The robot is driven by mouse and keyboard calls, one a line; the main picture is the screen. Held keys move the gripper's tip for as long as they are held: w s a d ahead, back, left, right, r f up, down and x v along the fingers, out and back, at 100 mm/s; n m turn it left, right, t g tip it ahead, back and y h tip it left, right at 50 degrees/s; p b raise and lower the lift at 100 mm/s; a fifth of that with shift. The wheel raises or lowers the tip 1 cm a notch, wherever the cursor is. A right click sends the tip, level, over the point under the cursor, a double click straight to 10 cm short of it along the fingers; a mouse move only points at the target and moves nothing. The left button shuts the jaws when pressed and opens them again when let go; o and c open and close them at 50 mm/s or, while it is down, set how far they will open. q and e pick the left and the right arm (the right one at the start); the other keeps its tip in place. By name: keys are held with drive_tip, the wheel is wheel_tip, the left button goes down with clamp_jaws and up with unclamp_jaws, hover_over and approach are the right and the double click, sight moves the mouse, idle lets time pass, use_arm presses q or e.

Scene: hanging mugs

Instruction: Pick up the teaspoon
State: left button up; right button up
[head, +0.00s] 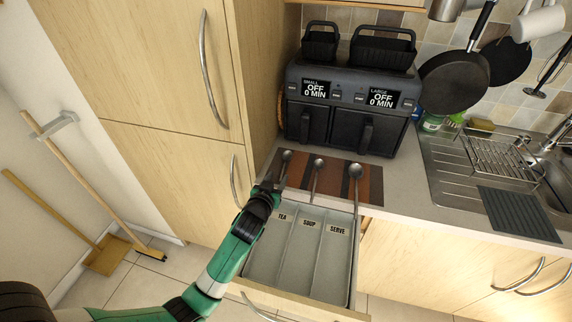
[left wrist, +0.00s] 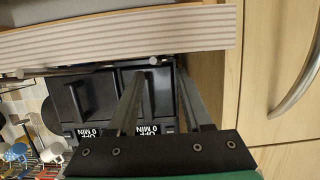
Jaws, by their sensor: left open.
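The teaspoon (head: 286,157) is the smallest and leftmost of three metal spoons on a brown and grey striped mat (head: 376,186) on the counter. Its bowl points toward the back, and its lower handle is partly hidden by my left gripper (head: 273,183). That gripper is open at the counter's front edge, by the handle end. In the left wrist view, a small metal handle end (left wrist: 153,61), likely the teaspoon's, shows between the tips of the open fingers (left wrist: 160,70). I cannot tell whether they touch it. My right gripper is not in view.
Below the counter an open drawer (head: 354,262) has compartments marked TEA, SOUP and SERVE. The soup spoon (head: 318,166) and the serving spoon (head: 356,173) lie to the right. A black air fryer (head: 345,110) stands behind the mat. A tall cupboard (head: 170,110) bounds the left side.

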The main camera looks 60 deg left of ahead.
sight(284, 167)
use_arm(q)
drive_tip(key=shift+r+x, duration=0.15)
drive_tip(key=shift+x, duration=1.6)
drive_tip(key=shift+r+x, duration=0.15)
drive_tip(key=shift+x, duration=1.55)
drive_tip(key=shift+w, duration=0.15)
drive_tip(key=shift+d, duration=0.1)
clamp_jaws()
